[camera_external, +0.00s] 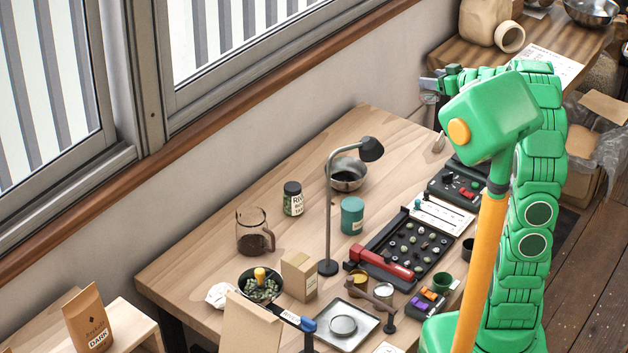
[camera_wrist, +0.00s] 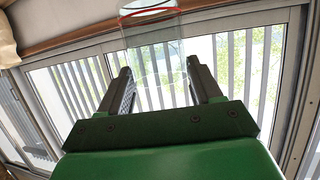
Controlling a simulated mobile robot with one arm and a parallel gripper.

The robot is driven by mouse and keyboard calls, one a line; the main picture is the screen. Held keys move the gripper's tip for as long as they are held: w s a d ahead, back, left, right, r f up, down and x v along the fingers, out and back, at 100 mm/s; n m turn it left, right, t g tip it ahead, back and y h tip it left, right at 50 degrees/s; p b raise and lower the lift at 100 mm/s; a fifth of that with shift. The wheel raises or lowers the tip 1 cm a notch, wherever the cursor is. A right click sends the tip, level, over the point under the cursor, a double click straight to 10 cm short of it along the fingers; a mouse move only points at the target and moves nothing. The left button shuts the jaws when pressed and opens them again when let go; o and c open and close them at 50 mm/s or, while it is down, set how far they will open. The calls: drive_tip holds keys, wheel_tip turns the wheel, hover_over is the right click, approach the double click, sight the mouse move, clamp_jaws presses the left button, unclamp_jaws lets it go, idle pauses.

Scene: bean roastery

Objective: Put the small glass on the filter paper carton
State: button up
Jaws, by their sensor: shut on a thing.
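My gripper (camera_external: 430,84) is raised at the far end of the table, near the wall below the window. It is shut on the small glass (camera_wrist: 155,45), a clear tumbler with a red line near its rim, which stands between the two fingers in the wrist view. In the external view the glass (camera_external: 428,98) is tiny and partly hidden by the fingers. A small tan carton (camera_external: 299,277) with a pale label, which looks like the filter paper carton, stands on the near part of the table, well away from my gripper.
A desk lamp (camera_external: 329,220) rises just beside the carton. A glass jug (camera_external: 252,232), a bowl of green beans (camera_external: 260,288) and a teal tin (camera_external: 352,216) stand around it. A sorting board (camera_external: 408,245) lies to the right. The table's far left corner is clear.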

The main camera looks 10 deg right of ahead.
wheel_tip(320, 180, up, 7)
drive_tip(key=n+g+y, duration=0.6)
drive_tip(key=n+g, duration=0.7)
hover_over(304, 259)
wheel_tip(304, 259, down, 25)
drive_tip(key=shift+f, duration=4.6)
drive_tip(key=shift+f, duration=0.15)
drive_tip(key=o, duration=1.1)
drive_tip(key=shift+o, duration=0.2)
